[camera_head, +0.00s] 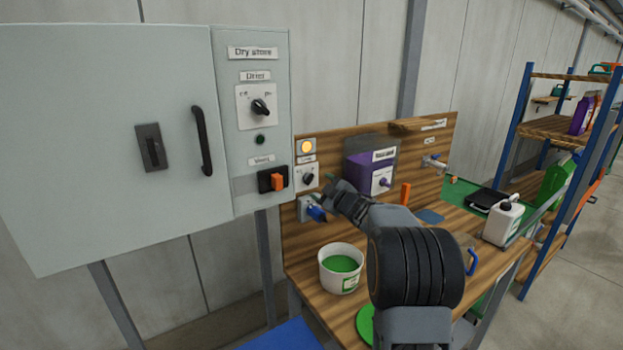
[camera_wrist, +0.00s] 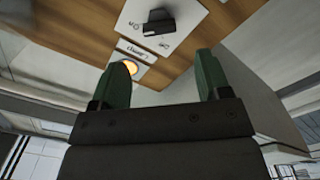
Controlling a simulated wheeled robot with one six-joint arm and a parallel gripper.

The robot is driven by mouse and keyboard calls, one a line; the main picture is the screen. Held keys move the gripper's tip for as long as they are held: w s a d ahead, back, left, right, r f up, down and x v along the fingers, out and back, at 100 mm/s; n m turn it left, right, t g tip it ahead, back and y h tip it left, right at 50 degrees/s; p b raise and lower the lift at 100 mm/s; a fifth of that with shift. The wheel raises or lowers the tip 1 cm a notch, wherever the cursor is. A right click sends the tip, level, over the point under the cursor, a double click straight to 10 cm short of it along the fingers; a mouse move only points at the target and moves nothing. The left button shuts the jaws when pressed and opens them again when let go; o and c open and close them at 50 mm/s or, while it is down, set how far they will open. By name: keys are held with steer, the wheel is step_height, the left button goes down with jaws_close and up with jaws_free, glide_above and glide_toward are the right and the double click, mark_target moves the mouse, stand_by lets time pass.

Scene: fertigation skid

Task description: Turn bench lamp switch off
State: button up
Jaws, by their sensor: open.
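The bench lamp switch (camera_head: 308,179) is a black rotary knob on a white plate, fixed to the wooden backboard just right of the grey cabinet. The lamp (camera_head: 306,147) above it glows amber. In the wrist view the knob (camera_wrist: 160,22) is at the top, with a small label and the lit lamp (camera_wrist: 130,67) below it. The knob's exact pointer setting is hard to read. My gripper (camera_head: 332,184) is just right of the switch plate, apart from the knob. In the wrist view my gripper (camera_wrist: 163,64) shows two green fingers spread wide with nothing between them.
The grey cabinet (camera_head: 110,150) carries a dial (camera_head: 260,107) and an orange switch (camera_head: 277,182) left of the lamp switch. A blue-handled valve (camera_head: 315,212) is just below it. A purple tank (camera_head: 370,172) is behind my arm. A white tub (camera_head: 341,268) stands on the bench.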

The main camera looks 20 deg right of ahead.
mark_target(310, 180)
steer(key=w+p, duration=0.1)
steer(key=w, duration=0.2)
steer(key=w+a, duration=0.1)
steer(key=w, duration=0.2)
steer(key=shift+w+a+p, duration=0.15)
steer(key=shift+w+p, duration=0.05)
steer(key=shift+p, duration=0.15)
steer(key=shift+c, duration=0.4)
steer(key=c, duration=0.8)
steer(key=shift+c, duration=0.2)
